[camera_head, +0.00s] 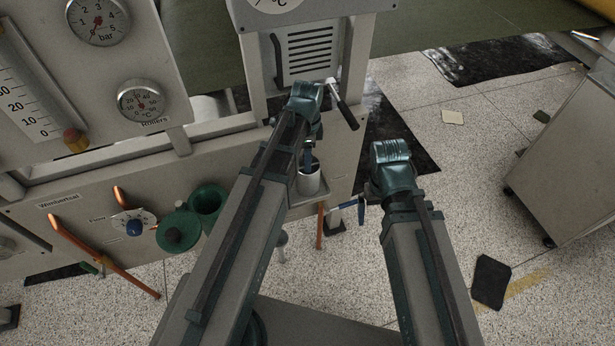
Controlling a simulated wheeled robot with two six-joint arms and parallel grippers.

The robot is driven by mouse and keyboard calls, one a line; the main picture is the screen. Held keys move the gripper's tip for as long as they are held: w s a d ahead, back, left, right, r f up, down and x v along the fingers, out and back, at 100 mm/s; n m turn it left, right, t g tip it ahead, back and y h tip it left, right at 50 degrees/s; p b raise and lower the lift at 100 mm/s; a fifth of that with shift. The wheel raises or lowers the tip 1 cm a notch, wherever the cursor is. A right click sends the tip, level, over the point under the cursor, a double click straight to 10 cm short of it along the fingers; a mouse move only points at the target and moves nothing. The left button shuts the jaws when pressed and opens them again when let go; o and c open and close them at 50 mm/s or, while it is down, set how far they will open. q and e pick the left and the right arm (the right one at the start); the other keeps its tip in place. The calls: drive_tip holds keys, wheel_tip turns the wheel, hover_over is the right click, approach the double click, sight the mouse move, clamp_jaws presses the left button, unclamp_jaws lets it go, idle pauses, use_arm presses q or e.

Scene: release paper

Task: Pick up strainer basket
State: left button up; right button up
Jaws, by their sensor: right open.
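A small grey metal cup (309,181), which looks like the strainer basket, stands on a narrow ledge on the machine's front. My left gripper (309,158) hangs from its wrist directly over the cup, with its tips at or in the cup's mouth. The view does not show whether it touches or grips the rim. My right gripper (364,208) is right of the cup, apart from it, and open, though its fingers are mostly hidden by its wrist. A green round housing (208,200) and a green cap (178,231) are on the panel to the left.
A black-handled lever (343,106) sticks out beside my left wrist. A grey cabinet (566,165) stands at right. Open speckled floor (450,180) lies between, with dark scraps.

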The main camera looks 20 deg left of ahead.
use_arm(q)
clamp_jaws()
idle(1.2)
